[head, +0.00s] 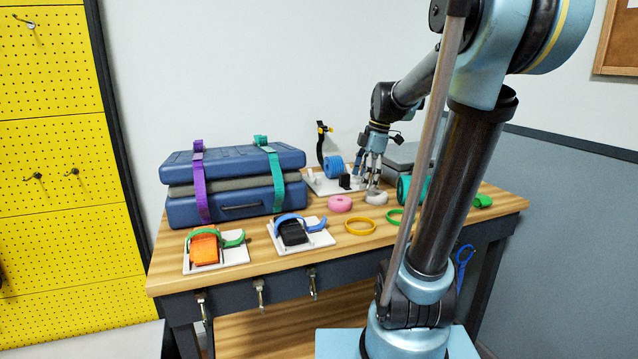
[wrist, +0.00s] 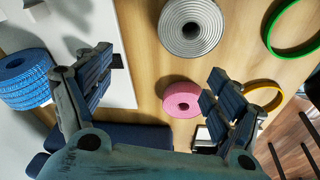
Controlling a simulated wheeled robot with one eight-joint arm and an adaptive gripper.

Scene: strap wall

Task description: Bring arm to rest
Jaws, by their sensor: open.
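My gripper (head: 373,172) hangs over the back right part of the workbench (head: 400,240), fingers pointing down. In the wrist view its two fingers (wrist: 155,100) are spread apart with nothing held between them. A grey roll (head: 376,196) lies just below the fingers in the head view. In the wrist view the grey roll (wrist: 190,27) and a pink roll (wrist: 182,99) lie on the wood beyond and between the fingers. My arm reaches over from the right side.
A blue case (head: 240,185) with purple and teal straps stands at the left. White plates with an orange buckle (head: 204,249) and a black buckle (head: 293,232) lie in front. A blue roll (head: 333,166), yellow ring (head: 360,225) and green ring (head: 397,217) are near. A yellow pegboard (head: 60,160) stands left.

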